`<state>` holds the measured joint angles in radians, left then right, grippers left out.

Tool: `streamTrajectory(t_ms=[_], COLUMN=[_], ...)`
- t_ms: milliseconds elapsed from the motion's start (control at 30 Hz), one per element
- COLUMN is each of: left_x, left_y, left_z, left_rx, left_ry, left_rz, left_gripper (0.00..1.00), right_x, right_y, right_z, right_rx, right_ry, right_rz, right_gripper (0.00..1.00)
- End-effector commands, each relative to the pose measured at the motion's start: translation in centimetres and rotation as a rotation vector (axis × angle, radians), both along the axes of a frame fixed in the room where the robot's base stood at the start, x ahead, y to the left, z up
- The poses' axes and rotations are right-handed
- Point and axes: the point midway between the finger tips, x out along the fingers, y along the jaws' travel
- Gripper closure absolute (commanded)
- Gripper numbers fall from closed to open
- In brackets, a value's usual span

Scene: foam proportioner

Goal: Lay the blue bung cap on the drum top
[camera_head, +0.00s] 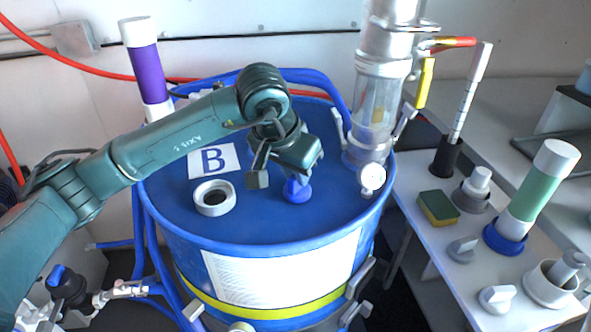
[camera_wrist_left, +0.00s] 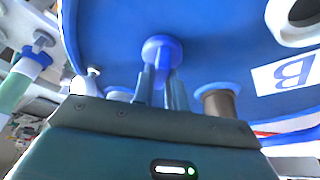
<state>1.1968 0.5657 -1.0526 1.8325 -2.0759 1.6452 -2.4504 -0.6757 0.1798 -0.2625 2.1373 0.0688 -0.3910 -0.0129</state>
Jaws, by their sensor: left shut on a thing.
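The blue bung cap (camera_head: 297,190) is in my left gripper (camera_head: 294,175), over the front middle of the blue drum top (camera_head: 250,222). In the left wrist view, the cap (camera_wrist_left: 162,47) shows as a round blue disc with a narrower stem between the two fingertips (camera_wrist_left: 161,80). My left gripper is shut on that stem. The cap is close to the drum top; I cannot tell whether it touches. A white ring-shaped opening (camera_head: 214,198) sits on the drum top left of the cap. My right gripper is not in view.
A "B" label (camera_head: 213,160) lies behind the white ring. A clear cylinder with metal fittings (camera_head: 375,100) rises at the drum's right rear. A white bench (camera_head: 440,262) at right carries a sponge (camera_head: 438,208) and a green-and-white tube (camera_head: 538,185). A purple tube (camera_head: 146,72) stands at back left.

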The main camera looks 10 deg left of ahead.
Motion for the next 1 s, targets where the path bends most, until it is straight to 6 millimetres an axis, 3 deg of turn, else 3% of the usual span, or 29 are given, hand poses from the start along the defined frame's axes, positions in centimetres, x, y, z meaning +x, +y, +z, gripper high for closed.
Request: streamTrajectory(t_ms=[333,367,633,1000], left_x=[0.0,0.0,0.0,-0.1], left_y=[0.0,0.0,0.0,0.0], left_z=[-0.5,-0.5,-0.3,0.6], left_rx=[-0.001,-0.001,-0.001,-0.002], left_ry=[-0.003,-0.003,-0.002,-0.005], left_rz=[0.0,0.0,0.0,0.0], left_gripper=[1.0,0.85,0.64,0.64], right_x=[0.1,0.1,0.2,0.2], right_y=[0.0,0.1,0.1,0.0], right_z=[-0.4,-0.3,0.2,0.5], right_rx=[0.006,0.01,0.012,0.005], right_ry=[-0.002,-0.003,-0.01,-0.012], right_rz=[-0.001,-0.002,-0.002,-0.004], right_gripper=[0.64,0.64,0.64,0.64])
